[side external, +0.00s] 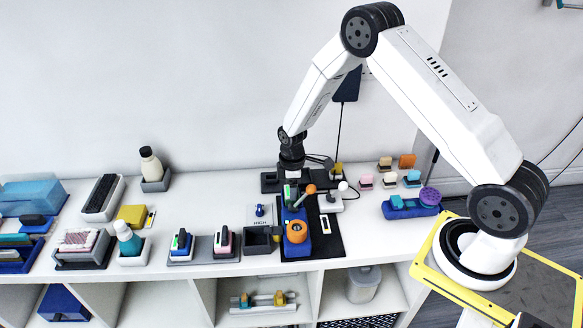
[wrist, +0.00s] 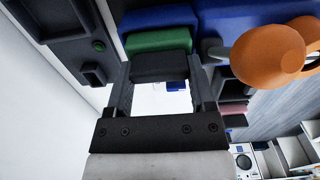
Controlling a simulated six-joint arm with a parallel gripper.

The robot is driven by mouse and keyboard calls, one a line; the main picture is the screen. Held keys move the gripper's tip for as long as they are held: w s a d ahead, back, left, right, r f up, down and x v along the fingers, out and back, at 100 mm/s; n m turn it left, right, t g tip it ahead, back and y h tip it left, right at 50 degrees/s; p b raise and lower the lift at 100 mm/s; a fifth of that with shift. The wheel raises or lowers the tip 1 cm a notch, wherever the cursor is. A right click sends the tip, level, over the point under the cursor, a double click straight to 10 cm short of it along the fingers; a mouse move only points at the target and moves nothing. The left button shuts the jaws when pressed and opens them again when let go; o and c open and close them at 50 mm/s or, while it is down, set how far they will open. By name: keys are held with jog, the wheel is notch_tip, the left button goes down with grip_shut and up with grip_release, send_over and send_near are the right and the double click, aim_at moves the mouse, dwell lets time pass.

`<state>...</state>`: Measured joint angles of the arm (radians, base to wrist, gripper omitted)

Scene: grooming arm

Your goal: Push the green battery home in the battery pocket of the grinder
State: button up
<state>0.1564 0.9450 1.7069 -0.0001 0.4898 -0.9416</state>
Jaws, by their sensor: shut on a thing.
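The blue grinder (side external: 294,212) stands on a black mat and has an orange knob (side external: 296,231) on its near part; in the wrist view the blue body (wrist: 222,22) fills the top. My gripper (side external: 291,180) is over the far end of the grinder, pointing down. In the wrist view my gripper (wrist: 159,66) is shut on the dark end of the green battery (wrist: 160,40). The battery's green band lies against a blue part (wrist: 160,18). The pocket's inside is hidden, so I cannot tell how deep the battery sits.
An orange ball-ended lever (side external: 310,189) stands close to the right of my gripper. A dark open box (side external: 258,240) and small docks holding batteries (side external: 222,241) are to the left. A blue tray (side external: 405,209) with a purple brush is to the right.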

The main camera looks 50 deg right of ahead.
jog(key=o, duration=1.3)
jog(key=shift+o, duration=0.2)
jog(key=shift+r, duration=3.9)
jog(key=shift+r, duration=0.1)
jog(key=s+a+r+m+t, duration=0.1)
jog(key=s+a+r+m, duration=0.2)
jog(key=s, duration=0.5)
jog(key=s+a+r+m+t, duration=0.1)
jog(key=s+a+r+m, duration=0.3)
jog(key=s, duration=0.5)
notch_tip(320, 180, up, 3)
jog(key=shift+s+f+m+t, duration=0.2)
jog(key=shift+m+t, duration=0.1)
jog(key=shift+m, duration=0.7)
